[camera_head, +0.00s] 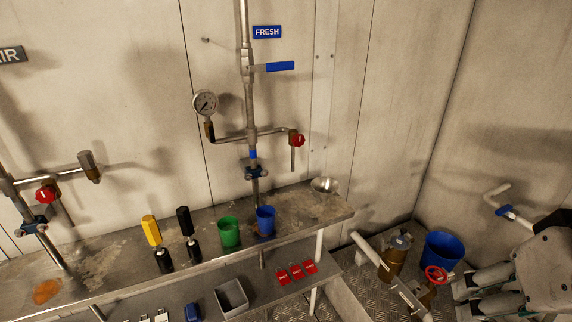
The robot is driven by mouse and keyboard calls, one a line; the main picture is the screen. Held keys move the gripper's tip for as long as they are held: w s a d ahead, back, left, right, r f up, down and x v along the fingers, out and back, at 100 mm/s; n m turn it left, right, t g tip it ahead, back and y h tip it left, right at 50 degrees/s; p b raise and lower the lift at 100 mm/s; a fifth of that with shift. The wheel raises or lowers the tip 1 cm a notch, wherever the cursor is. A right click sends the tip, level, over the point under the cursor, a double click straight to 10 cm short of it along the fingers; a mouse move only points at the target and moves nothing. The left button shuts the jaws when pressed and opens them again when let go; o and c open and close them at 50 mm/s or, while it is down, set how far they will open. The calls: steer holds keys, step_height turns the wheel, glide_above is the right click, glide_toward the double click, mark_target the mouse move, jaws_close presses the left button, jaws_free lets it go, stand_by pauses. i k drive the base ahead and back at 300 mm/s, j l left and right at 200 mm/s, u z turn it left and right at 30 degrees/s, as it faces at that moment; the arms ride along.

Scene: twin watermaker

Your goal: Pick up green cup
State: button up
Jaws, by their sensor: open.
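The green cup (229,232) stands upright on the metal bench, left of a blue cup (265,219) and close to it. Nothing covers the green cup. My gripper (464,283) is at the lower right edge of the picture, far to the right of the bench and the cup. Its fingers point left and are open, with nothing seen between them.
A pipe with a gauge (205,103) rises behind the cups. A blue bucket (441,250) and brass valve (397,256) are near my gripper.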

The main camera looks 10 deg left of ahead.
mark_target(228, 226)
steer(key=u, duration=0.9)
steer(key=i+j+u, duration=0.7)
steer(key=k+j, duration=0.05)
steer(key=j, duration=0.1)
